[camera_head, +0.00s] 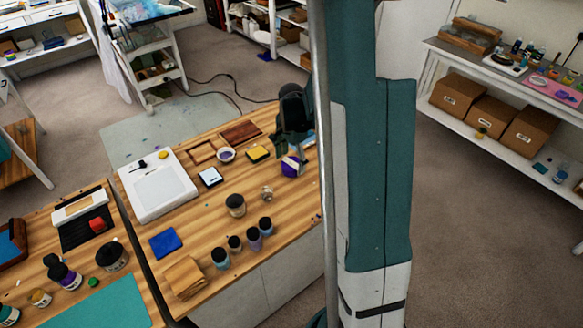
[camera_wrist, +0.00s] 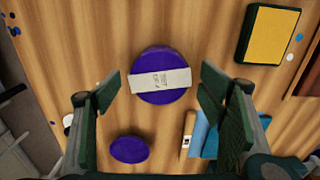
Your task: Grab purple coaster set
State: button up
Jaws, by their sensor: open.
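The purple coaster set (camera_wrist: 160,94) is a round purple stack with a pale printed paper band across it, lying on the wooden table (camera_wrist: 70,50). In the head view the purple coaster set (camera_head: 291,166) shows below my gripper (camera_head: 293,150). In the wrist view my gripper (camera_wrist: 163,100) is open, one finger on each side of the set. A gap shows between each finger and the set. My gripper is above the set; the exact height is hard to tell.
A smaller purple disc (camera_wrist: 129,149) lies nearby. A yellow-topped dark box (camera_wrist: 269,33) is at upper right, and blue rolled items (camera_wrist: 204,135) lie near the right finger. Several jars (camera_head: 236,205) and a white board (camera_head: 157,187) stand elsewhere on the table.

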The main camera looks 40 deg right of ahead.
aim_at(291, 163)
jog(key=shift+f, duration=1.05)
jog(key=c, duration=1.1)
jog(key=shift+r, duration=0.1)
jog(key=shift+r+p, duration=0.3)
jog(key=shift+r, duration=4.6)
